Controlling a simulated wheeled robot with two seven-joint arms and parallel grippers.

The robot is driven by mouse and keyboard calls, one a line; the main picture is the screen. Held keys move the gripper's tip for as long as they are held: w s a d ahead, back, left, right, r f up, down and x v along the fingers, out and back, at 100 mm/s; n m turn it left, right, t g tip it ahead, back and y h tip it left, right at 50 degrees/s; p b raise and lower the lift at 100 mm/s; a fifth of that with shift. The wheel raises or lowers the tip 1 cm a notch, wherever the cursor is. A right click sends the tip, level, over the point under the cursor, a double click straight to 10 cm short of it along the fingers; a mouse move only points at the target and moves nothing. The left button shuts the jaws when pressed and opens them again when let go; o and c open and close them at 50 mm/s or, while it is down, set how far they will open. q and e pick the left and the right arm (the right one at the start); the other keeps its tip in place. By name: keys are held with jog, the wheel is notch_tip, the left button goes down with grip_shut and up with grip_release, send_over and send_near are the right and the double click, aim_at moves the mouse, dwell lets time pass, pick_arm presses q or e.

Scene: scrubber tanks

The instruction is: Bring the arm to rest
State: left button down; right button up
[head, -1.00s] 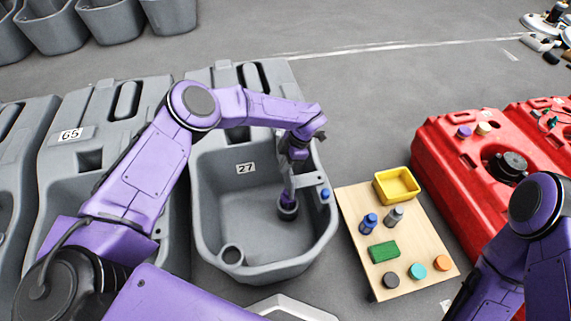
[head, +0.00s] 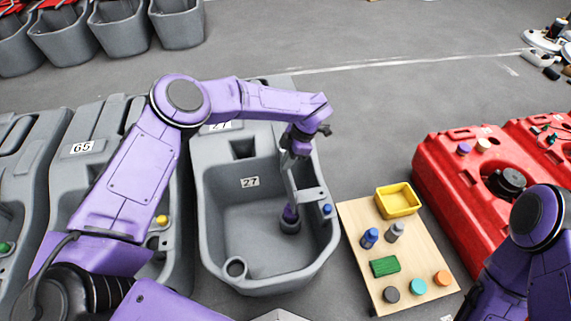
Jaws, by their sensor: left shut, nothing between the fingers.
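My left arm (head: 133,170) comes in from the left, bends at a raised elbow, and reaches over the grey tank marked 27 (head: 215,185). My left gripper (head: 295,152) hangs downward above the right part of that tank's open basin. It is shut with nothing in it; its fingertips are small and hard to make out against the tank.
A wooden table (head: 420,242) right of the tank holds a yellow bin (head: 397,200), blue bottle (head: 369,238), grey bottle (head: 394,232), green block (head: 384,266) and several round caps. Red tanks (head: 440,170) stand at right, more grey tanks (head: 85,125) at left.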

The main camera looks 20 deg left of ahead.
pick_arm(q)
jog(key=s+a+f+m+t+y, duration=0.3)
jog(key=s+f+m+t, duration=0.55)
jog(key=f, duration=0.35)
jog(key=s+a+f+m+g+h, duration=0.1)
jog(key=s+a+m, duration=0.1)
jog(key=s, duration=0.6)
jog(key=s+a+f+m+h, duration=0.1)
jog(key=s+m, duration=0.3)
jog(key=s, duration=0.4)
jog(key=s+a+f+m+g+h, duration=0.1)
jog(key=s+a+m, duration=0.2)
jog(key=s, duration=0.6)
jog(key=shift+f+m+g, duration=0.1)
jog(key=shift+m+g, duration=0.25)
notch_tip(320, 180, up, 13)
jog(key=s+a+p, duration=0.1)
jog(key=p, duration=1.1)
jog(key=shift+s+a+p, duration=0.15)
jog(key=shift+a+p, duration=0.15)
jog(key=shift+a, duration=0.05)
